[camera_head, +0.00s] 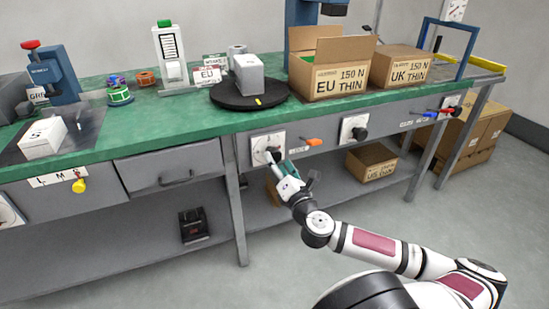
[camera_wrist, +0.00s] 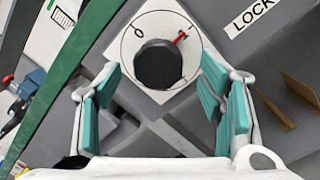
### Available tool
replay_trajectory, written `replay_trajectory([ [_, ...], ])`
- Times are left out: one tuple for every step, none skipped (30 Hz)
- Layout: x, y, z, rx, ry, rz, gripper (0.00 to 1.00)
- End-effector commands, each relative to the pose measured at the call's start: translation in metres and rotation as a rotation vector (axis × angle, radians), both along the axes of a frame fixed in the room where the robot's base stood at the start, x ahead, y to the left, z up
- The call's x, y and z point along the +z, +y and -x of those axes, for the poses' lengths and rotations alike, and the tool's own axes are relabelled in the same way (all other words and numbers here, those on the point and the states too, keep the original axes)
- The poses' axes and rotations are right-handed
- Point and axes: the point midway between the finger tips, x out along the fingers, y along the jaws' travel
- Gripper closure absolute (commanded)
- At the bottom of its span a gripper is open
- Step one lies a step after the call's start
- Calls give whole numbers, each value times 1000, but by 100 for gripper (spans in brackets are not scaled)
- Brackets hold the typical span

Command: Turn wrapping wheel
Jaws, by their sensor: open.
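A black round turntable (camera_head: 262,97) lies on the green bench top with a grey-white box (camera_head: 249,74) on it; it may be the wrapping wheel. Below it, a black round knob (camera_wrist: 158,64) sits on a white dial plate (camera_wrist: 133,30) on the bench front. A small red mark (camera_wrist: 180,38) shows at the knob's upper right. My gripper (camera_head: 276,166) is at this knob, also seen in the wrist view (camera_wrist: 160,82). Its teal-padded fingers are open, one on each side and nearer the camera than the knob, with visible gaps. Contact is not visible.
A "LOCK" label (camera_wrist: 253,14) and an orange handle (camera_head: 314,142) are right of the dial. Another black knob (camera_head: 359,133) is further right. Cartons (camera_head: 330,82) stand on the bench. A bench leg (camera_head: 236,205) and lower shelf (camera_head: 150,255) are near my arm.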

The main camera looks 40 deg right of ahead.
Motion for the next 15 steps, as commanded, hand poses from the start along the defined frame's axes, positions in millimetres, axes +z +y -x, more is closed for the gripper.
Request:
replay_trajectory([
  [-1,1,8,-2,0,-1,37],
  [-1,3,13,-3,0,-1,37],
  [-2,4,18,-2,0,-1,37],
  [-3,5,21,-3,0,-2,37],
  [-3,6,24,-2,0,-1,37],
  [-3,7,27,-2,1,0,37],
  [-4,8,30,-2,1,0,37],
  [-4,8,31,-1,0,0,37],
  [-4,9,33,-1,0,0,37],
  [-4,9,34,-1,0,0,37],
  [-4,10,35,-1,1,0,37],
  [-4,10,35,-1,1,0,37],
  [-4,10,36,-1,1,0,37],
  [-4,10,36,-1,1,0,37],
  [-4,10,36,0,0,0,37],
])
